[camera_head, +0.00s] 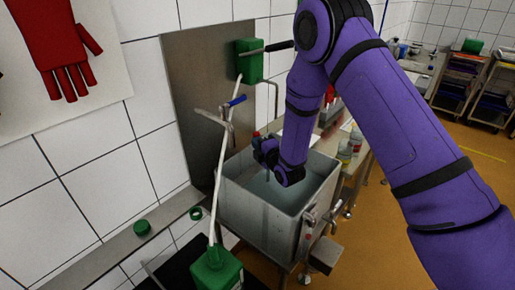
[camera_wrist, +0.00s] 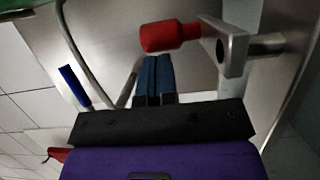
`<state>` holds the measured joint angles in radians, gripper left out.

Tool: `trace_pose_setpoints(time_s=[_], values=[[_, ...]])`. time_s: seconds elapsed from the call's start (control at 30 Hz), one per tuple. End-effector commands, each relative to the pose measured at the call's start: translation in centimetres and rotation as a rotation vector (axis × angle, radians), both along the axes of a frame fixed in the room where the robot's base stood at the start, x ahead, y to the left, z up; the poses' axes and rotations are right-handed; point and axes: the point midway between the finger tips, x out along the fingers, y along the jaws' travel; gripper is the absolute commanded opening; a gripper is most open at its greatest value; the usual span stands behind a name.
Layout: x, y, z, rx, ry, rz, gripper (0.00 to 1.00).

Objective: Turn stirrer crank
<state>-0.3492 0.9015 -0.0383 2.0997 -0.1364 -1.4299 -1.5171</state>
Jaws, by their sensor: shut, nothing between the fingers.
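The crank shows in the wrist view as a red cylindrical handle (camera_wrist: 170,37) on a flat grey metal arm (camera_wrist: 228,45), which sits on a round shaft at the right. My gripper (camera_wrist: 153,58) is shut and empty, its dark blue fingers side by side just below the red handle. I cannot tell whether the tips touch it. In the head view my gripper (camera_head: 264,148) is over the left part of a steel vat (camera_head: 262,222) of greyish liquid, partly hidden by my wrist. A small bit of the red handle (camera_head: 257,134) shows beside it.
A blue-handled lever (camera_head: 235,101) on a pale upright pipe stands left of the vat; its blue handle shows in the wrist view (camera_wrist: 74,86). A green box (camera_head: 249,62) is on the steel wall panel. Bottles (camera_head: 346,150) stand on a table behind. Open floor lies right.

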Motion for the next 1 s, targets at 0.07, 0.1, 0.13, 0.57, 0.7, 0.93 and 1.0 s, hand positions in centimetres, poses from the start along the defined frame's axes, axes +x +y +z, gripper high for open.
trace_pose_setpoints(time_s=[0.07, 0.1, 0.13, 0.57, 0.7, 0.93, 1.0], values=[[0.18, -0.10, -0.01, 0.000, 0.000, 0.000, 0.00], [0.22, -0.11, -0.01, 0.000, 0.000, 0.000, 0.00], [0.23, -0.11, -0.01, 0.000, 0.000, 0.000, 0.00], [0.27, 0.00, 0.00, 0.000, 0.000, -0.022, 0.00], [0.40, -0.06, 0.01, 0.001, 0.000, -0.052, 0.00], [0.53, -0.05, 0.01, 0.001, 0.000, -0.084, 0.00], [0.57, -0.04, 0.02, 0.001, 0.000, -0.097, 0.00]])
